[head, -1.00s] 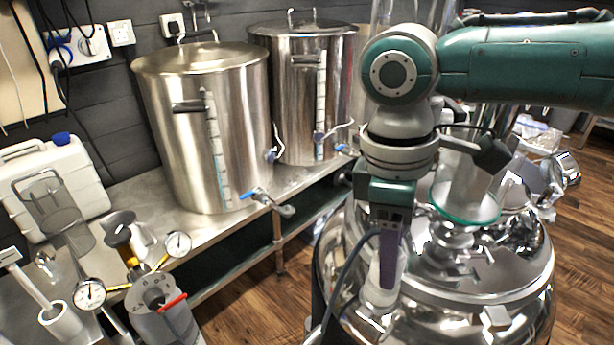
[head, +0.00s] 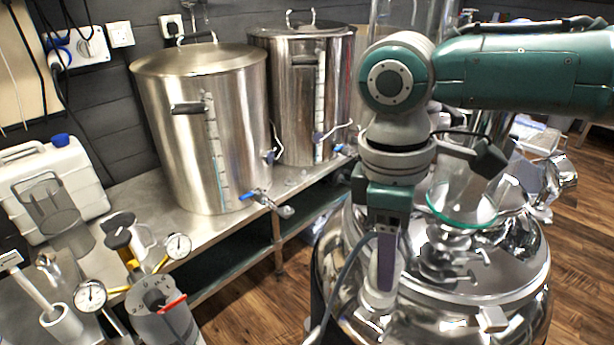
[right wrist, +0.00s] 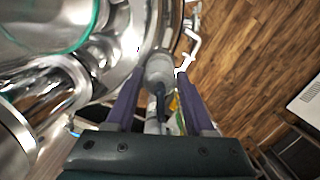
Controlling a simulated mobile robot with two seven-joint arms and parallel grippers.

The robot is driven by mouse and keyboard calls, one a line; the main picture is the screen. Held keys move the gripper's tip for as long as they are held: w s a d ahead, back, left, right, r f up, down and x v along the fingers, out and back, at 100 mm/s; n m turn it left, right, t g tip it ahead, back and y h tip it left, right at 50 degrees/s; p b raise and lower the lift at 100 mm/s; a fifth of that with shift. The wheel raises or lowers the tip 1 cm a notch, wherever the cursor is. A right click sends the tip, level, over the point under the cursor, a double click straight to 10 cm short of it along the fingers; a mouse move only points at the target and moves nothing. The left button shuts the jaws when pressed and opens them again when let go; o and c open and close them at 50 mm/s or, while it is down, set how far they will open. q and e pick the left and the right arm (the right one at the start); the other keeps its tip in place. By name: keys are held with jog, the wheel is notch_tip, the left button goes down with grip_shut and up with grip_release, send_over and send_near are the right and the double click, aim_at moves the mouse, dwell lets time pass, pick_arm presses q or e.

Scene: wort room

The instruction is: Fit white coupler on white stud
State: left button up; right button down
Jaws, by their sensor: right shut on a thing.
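My right gripper (head: 384,284) points down over the front left of the shiny steel vessel. Its purple fingers are shut on the pale white-grey coupler (head: 378,298), close to the vessel's lid. In the right wrist view the coupler (right wrist: 160,70) sits between the two fingers, with a dark piece below it in the picture. I cannot make out the white stud; the coupler and fingers may hide it. I cannot tell whether the coupler touches anything beneath it. My left gripper is not in view.
The steel vessel (head: 335,262) carries clamps and a glass with a green rim (head: 462,214) beside my right arm. Two steel pots (head: 205,130) stand on a bench behind. Gauges (head: 90,295), a white jerrycan (head: 60,175) and a grey cylinder (head: 160,300) are at left.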

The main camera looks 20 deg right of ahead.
jog(key=shift+f+b, duration=0.35)
jog(key=shift+f, duration=0.2)
jog(key=c, duration=0.5)
grip_release()
jog(key=shift+c, duration=0.2)
jog(key=r+p, duration=0.3)
jog(key=p, duration=0.1)
jog(key=r+p, duration=0.2)
jog(key=shift+w+a+r, duration=0.2)
jog(key=shift+a+r, duration=0.05)
jog(key=shift+r, duration=0.1)
jog(key=r+p, duration=0.5)
jog(key=shift+w+a+r, duration=0.15)
jog(key=shift+w+a, duration=0.05)
jog(key=shift+w, duration=0.05)
